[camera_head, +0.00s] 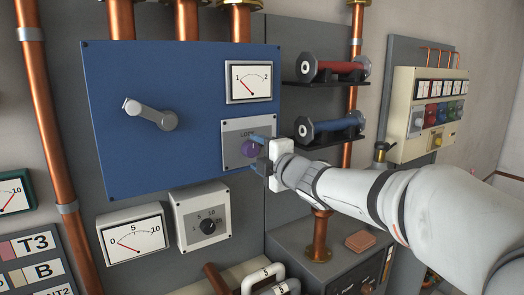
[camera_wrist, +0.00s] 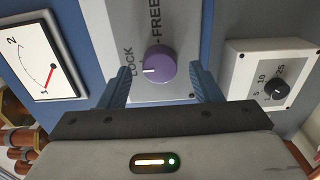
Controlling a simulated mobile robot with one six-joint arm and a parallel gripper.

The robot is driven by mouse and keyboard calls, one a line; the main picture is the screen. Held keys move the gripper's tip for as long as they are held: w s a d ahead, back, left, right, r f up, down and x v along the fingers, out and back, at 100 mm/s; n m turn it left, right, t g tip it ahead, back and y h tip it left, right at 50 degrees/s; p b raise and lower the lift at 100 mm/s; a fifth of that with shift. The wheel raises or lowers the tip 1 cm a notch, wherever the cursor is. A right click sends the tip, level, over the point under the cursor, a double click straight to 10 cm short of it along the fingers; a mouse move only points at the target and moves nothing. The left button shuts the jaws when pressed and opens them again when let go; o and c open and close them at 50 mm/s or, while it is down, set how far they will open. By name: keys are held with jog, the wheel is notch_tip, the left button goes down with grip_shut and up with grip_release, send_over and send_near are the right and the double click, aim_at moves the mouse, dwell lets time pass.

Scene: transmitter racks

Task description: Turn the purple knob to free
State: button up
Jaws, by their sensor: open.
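The purple knob (camera_wrist: 158,64) sits on a grey plate (camera_wrist: 180,92) with the words LOCK and FREE, on the blue panel. In the wrist view the knob's white mark points left, toward the LOCK side. FREE is printed above the knob there. My gripper (camera_wrist: 163,74) is open, with one blue finger on each side of the knob and a visible gap on both sides. In the head view the knob (camera_head: 249,148) shows just left of my gripper (camera_head: 258,152), partly covered by it; the word FREE is hidden there.
A meter (camera_head: 249,82) is above the knob plate. A grey lever (camera_head: 150,114) is on the blue panel's left. A box with a black dial (camera_head: 207,227) is below. Red (camera_head: 334,69) and blue (camera_head: 330,127) cylinders sit on shelves close above and right of my gripper.

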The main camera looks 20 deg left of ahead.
jog(key=shift+w+a, duration=0.4)
jog(key=shift+a, duration=0.15)
